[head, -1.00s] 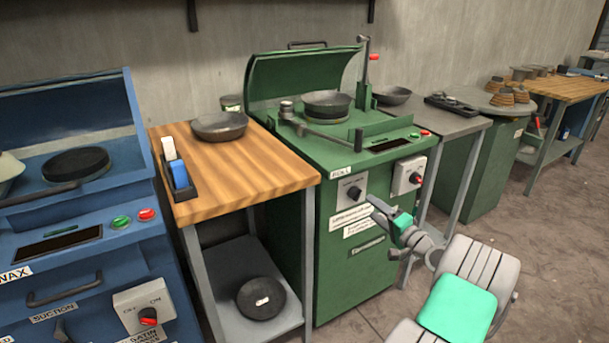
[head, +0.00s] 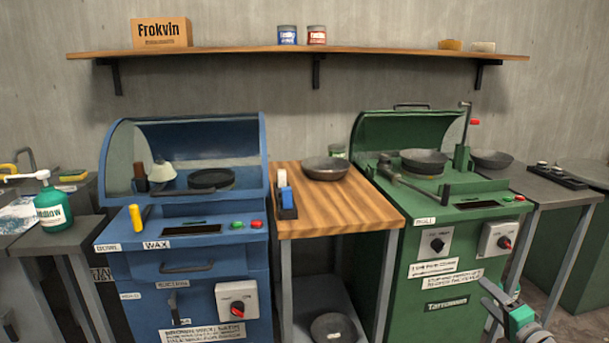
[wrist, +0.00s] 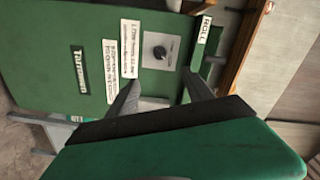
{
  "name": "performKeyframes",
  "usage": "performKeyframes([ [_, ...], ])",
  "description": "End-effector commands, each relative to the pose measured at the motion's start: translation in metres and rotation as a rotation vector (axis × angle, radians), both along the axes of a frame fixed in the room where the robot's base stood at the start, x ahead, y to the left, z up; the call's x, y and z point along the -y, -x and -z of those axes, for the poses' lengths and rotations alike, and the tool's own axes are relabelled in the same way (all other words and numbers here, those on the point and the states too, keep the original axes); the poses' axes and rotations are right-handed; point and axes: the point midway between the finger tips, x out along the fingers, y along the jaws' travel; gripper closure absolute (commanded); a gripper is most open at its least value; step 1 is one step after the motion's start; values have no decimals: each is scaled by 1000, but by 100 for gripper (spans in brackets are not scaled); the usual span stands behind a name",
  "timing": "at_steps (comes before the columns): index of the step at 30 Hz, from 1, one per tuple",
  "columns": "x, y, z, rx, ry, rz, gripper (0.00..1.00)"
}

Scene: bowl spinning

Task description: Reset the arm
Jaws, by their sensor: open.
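My gripper (head: 497,300) is at the lower right of the head view, in front of the green machine (head: 400,270). In the wrist view its two fingers (wrist: 165,92) stand apart with nothing between them. The green machine's front panel (wrist: 60,60), with a dark knob and white labels, lies beyond the fingers. Most of my arm is outside the head view.
A blue machine (head: 185,255) stands at the left. A wooden-topped table (head: 345,205) with a dark bowl (head: 325,168) stands between the machines. Another bowl (head: 424,160) sits on the green machine. A grey side table (head: 540,190) is at the right.

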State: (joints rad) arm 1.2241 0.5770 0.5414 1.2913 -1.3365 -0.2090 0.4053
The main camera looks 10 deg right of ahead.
Motion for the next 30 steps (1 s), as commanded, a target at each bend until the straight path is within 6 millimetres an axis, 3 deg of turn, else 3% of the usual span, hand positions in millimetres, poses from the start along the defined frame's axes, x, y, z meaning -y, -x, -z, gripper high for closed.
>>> performKeyframes([
  [11,-85,-49,-38,-168,145,-156,40],
  [17,-164,-66,-74,-333,305,-288,40],
  [20,-221,-64,-102,-446,424,-379,40],
  [23,-292,-40,-142,-592,588,-494,40],
  [24,-320,-21,-158,-656,657,-539,40],
  [26,-354,13,-181,-745,759,-599,40],
  [27,-373,39,-195,-803,820,-635,40],
  [30,-403,106,-222,-925,943,-704,40],
])
